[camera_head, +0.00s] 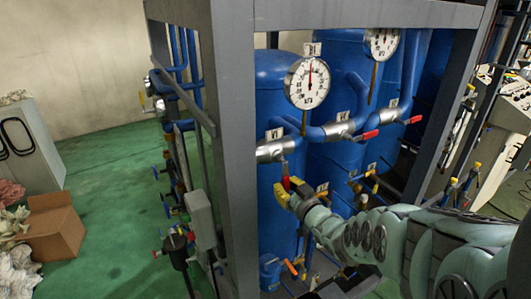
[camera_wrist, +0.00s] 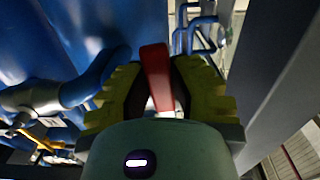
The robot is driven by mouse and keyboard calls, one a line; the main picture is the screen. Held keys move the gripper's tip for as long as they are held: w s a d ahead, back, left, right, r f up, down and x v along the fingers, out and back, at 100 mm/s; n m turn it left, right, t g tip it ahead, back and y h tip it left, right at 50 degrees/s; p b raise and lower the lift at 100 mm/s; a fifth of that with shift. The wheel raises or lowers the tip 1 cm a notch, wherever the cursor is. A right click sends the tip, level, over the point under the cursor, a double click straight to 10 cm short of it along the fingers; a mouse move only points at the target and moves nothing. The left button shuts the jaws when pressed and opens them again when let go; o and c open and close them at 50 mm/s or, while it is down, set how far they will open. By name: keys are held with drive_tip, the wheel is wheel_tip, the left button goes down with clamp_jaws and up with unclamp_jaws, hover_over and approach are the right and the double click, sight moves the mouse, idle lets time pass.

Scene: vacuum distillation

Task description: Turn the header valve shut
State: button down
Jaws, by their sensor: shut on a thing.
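The valve has a silver body (camera_head: 275,150) on the blue header pipe, at the left end of the row below the gauges. Its red lever (camera_head: 285,180) hangs down from the body, roughly across the pipe. My gripper (camera_head: 290,188) is at the lower part of this lever, with its yellow fingers around it. In the wrist view the red lever (camera_wrist: 155,72) stands between the two yellow padded fingers of my gripper (camera_wrist: 158,88), which are shut on it. The fingers hide the lever's lower end in the head view.
Two more red levers (camera_head: 370,134) (camera_head: 416,119) point right along the header. Pressure gauges (camera_head: 308,82) (camera_head: 382,43) stand above the pipe. A grey frame post (camera_head: 233,120) rises left of my gripper. Blue tanks (camera_head: 335,85) stand close behind. Green floor (camera_head: 110,190) is open at left.

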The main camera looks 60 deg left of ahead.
drive_tip(key=shift+s+f+m, duration=0.1)
drive_tip(key=shift+s+m, duration=0.35)
drive_tip(key=shift+m, duration=0.05)
drive_tip(key=c, duration=0.8)
unclamp_jaws()
drive_tip(key=shift+a, duration=0.1)
